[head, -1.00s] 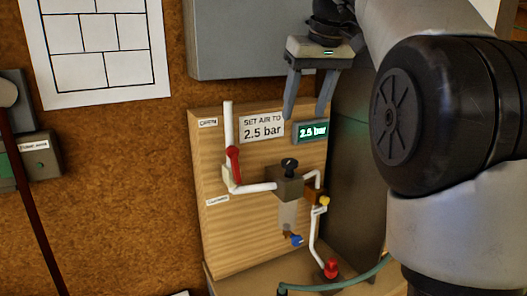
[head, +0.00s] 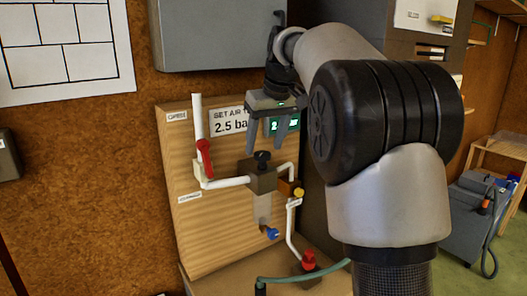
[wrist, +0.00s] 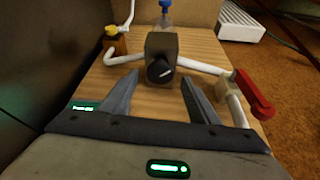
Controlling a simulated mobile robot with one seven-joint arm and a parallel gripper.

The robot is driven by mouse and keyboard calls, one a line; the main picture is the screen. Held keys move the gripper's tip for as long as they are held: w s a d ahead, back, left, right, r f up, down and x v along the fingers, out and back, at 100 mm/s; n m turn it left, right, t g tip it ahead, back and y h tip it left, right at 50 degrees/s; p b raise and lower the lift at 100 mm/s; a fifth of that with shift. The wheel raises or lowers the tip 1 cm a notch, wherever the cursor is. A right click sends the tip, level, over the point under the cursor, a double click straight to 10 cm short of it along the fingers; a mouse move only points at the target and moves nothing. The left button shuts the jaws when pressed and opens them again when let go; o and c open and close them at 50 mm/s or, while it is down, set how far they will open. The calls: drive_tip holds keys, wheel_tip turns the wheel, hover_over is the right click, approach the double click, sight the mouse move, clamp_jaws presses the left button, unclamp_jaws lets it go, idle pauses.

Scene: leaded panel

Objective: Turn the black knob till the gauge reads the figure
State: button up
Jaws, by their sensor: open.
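The black knob (head: 262,156) sits on top of a grey-brown regulator block (head: 262,178) on the wooden panel (head: 185,232). In the wrist view the knob (wrist: 160,71) shows a white pointer line and lies beyond and between the fingertips. My gripper (head: 264,143) is open and just above the knob, apart from it as far as I can tell. The gauge is a green-lit display (head: 284,124), partly hidden behind my gripper; only a first "2" is legible. The sign (head: 230,122) reads "SET AIR TO 2.5 ba", its right end covered.
A red lever (head: 205,158) is on the white pipe to the left. A yellow knob (head: 298,192), a blue fitting (head: 272,233) and a red knob (head: 308,259) sit right and below. A grey cabinet (head: 215,35) hangs above.

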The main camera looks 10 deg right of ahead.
drive_tip(key=shift+x, duration=1.2)
drive_tip(key=c, duration=1)
drive_tip(key=shift+m+h, duration=0.3)
drive_tip(key=shift+m, duration=0.5)
drive_tip(key=o, duration=1)
drive_tip(key=a+p+v, duration=0.1)
drive_tip(key=p+v, duration=0.1)
drive_tip(key=v, duration=1.5)
drive_tip(key=shift+s+d+r+p, duration=0.2)
drive_tip(key=shift+s+d+p, duration=0.1)
drive_tip(key=shift+d, duration=0.25)
